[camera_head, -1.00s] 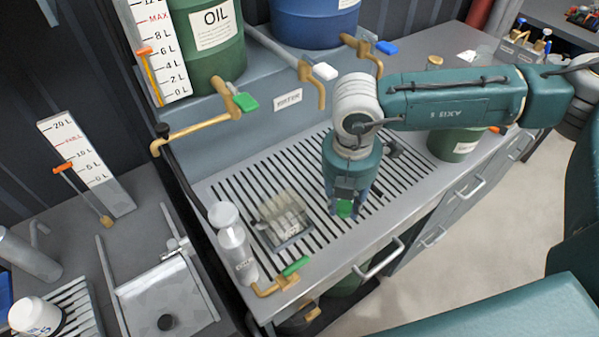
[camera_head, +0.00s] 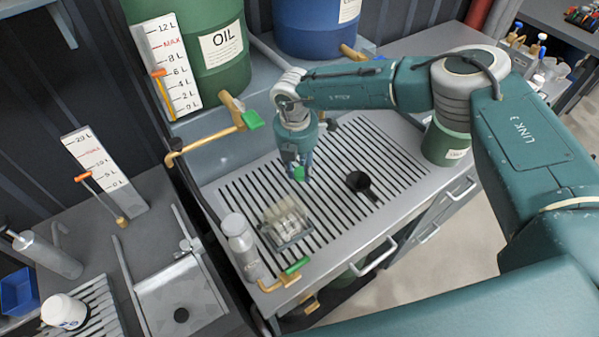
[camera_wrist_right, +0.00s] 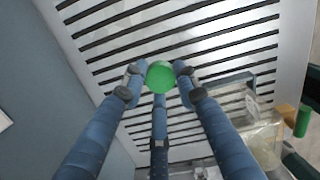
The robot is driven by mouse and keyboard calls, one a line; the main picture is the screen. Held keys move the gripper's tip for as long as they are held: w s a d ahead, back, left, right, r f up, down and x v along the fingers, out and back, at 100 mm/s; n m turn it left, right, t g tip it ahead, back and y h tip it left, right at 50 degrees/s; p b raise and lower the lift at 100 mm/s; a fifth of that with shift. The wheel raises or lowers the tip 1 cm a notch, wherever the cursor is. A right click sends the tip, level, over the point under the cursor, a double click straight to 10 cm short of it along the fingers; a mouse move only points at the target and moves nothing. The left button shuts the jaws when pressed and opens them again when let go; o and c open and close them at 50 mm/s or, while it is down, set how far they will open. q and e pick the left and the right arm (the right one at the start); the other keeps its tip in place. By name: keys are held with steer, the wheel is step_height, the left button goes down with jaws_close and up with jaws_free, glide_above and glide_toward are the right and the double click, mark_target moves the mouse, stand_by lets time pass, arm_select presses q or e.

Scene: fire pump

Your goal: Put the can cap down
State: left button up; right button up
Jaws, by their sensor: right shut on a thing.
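The can cap (camera_head: 298,174) is small, round and green. My right gripper (camera_head: 299,168) is shut on it, above the slotted drain grate (camera_head: 345,137) on the grey counter. In the right wrist view the cap (camera_wrist_right: 159,76) sits between the fingertips of the gripper (camera_wrist_right: 159,82), with the dark slots of the grate behind it. I cannot tell the exact gap between cap and grate. My left gripper is not in view.
A clear box (camera_head: 287,222) and a grey bottle (camera_head: 240,245) stand on the grate's left part. A black funnel-like item (camera_head: 361,184) lies to the right. A green can (camera_head: 446,143) stands at the counter's right. Brass taps (camera_head: 225,125) jut out from the back.

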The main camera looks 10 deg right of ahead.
mark_target(299, 171)
step_height(299, 171, down, 3)
steer(key=shift+f+p, duration=0.1)
steer(key=shift+p, duration=0.85)
steer(key=shift+w+f, duration=0.15)
steer(key=shift+f, duration=0.25)
steer(key=shift+f, duration=0.2)
steer(key=o, duration=1.1)
steer(key=shift+c, duration=0.2)
steer(key=shift+r, duration=0.1)
